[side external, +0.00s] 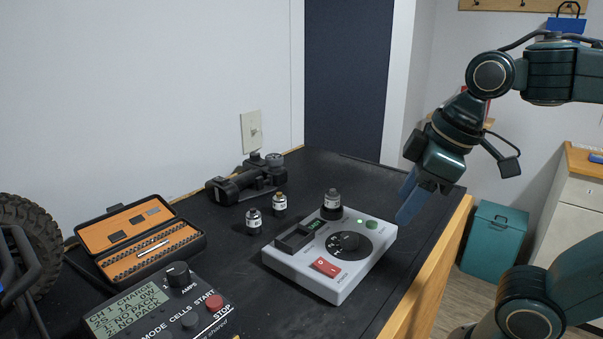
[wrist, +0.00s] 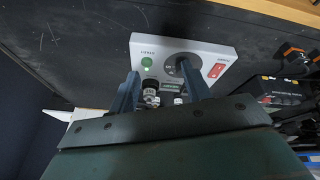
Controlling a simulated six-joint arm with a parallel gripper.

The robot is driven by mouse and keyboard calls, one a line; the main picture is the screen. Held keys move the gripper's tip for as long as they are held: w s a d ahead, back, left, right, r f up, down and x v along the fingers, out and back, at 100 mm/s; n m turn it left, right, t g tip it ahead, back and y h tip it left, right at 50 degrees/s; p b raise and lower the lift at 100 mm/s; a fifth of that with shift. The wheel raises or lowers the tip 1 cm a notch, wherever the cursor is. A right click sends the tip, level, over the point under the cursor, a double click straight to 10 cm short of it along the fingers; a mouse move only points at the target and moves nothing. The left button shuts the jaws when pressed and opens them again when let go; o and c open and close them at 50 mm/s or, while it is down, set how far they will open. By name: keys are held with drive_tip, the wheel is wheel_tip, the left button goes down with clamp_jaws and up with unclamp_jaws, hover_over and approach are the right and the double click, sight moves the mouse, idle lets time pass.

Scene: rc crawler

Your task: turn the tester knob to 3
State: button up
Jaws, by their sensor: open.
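The tester (side external: 338,280) is a white box on the dark bench; its panel (wrist: 205,47) also shows in the wrist view. Its round black knob (side external: 350,241) sits on a dark dial with pale marks; the setting is too small to read. In the wrist view my right finger partly covers the dial (wrist: 171,66). A dark cylinder with a pale label (side external: 331,201) stands upright at the tester's back corner. My gripper (side external: 407,203) is open and empty, above and to the right of the tester, apart from the knob. Its fingers (wrist: 158,69) point towards the panel.
The tester has a red switch (side external: 326,267) and a green button (side external: 371,224). Two small cylinders (side external: 253,222) (side external: 279,203) stand left of it.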

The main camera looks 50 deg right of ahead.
sight(350, 235)
drive_tip(key=w+a+r+n+g, duration=0.4)
drive_tip(key=w+r+n, duration=0.3)
drive_tip(key=n, duration=0.6)
drive_tip(key=shift+a+r+n, duration=0.4)
drive_tip(key=shift+a+r, duration=0.15)
drive_tip(key=shift+a, duration=0.1)
drive_tip(key=shift+f, duration=0.1)
wheel_tip(350, 235, down, 14)
drive_tip(key=shift+r, duration=0.15)
drive_tip(key=c, duration=1)
